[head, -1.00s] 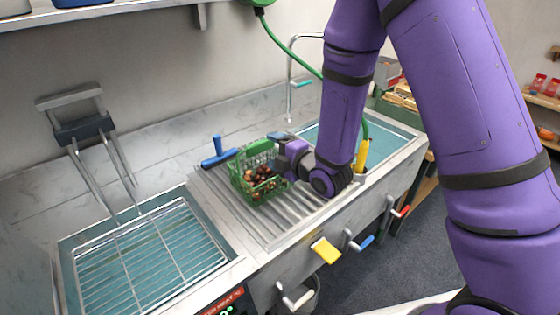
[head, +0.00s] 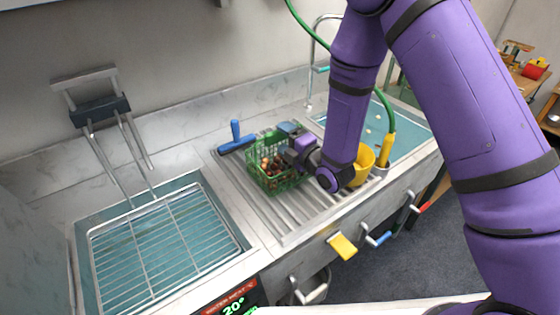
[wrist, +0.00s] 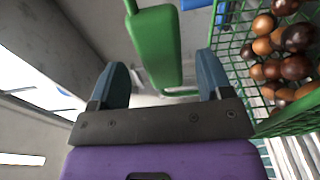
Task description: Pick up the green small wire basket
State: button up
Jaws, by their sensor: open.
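The green small wire basket (head: 276,183) stands on the ribbed drainboard (head: 292,232) and holds several brown chestnuts (head: 272,164). In the wrist view, its mesh wall (wrist: 236,62) and chestnuts (wrist: 288,45) are at the right. Its solid green grip (wrist: 157,45) lies between the two teal fingers. My gripper (head: 289,130) is at the upper right side of the basket in the head view. In the wrist view, my gripper (wrist: 162,78) is open, with a gap between each finger and the grip.
A blue squeegee-like tool (head: 237,140) lies just left of the basket. A yellow cup (head: 362,165) stands close to the right of my wrist. A basin with a wire rack (head: 165,245) is at the left; another basin (head: 412,122) is at the right.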

jog(key=shift+x, duration=2.3)
jog(key=shift+d+f, duration=0.1)
jog(key=shift+d, duration=0.05)
grip_shut()
